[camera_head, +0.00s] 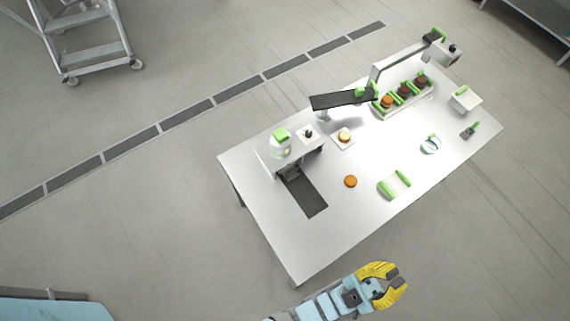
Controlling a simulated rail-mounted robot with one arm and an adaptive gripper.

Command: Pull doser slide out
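A white machine with a green-topped, partly clear hopper (281,144) stands on the left part of the table; I take it to be the doser. A dark flat strip (304,193) lies below its head. I cannot make out the doser's slide at this size. My gripper (395,278), with yellow fingers and grey tips, is off the table's near edge at the bottom of the view. It looks open and empty, well apart from the machine.
The white table (330,235) also bears an orange round (350,181), a round on a small white plate (344,137), a tray of filled rounds (408,107), a green-edged piece (394,185) and a dark raised plate (340,100). The table's near left part is clear.

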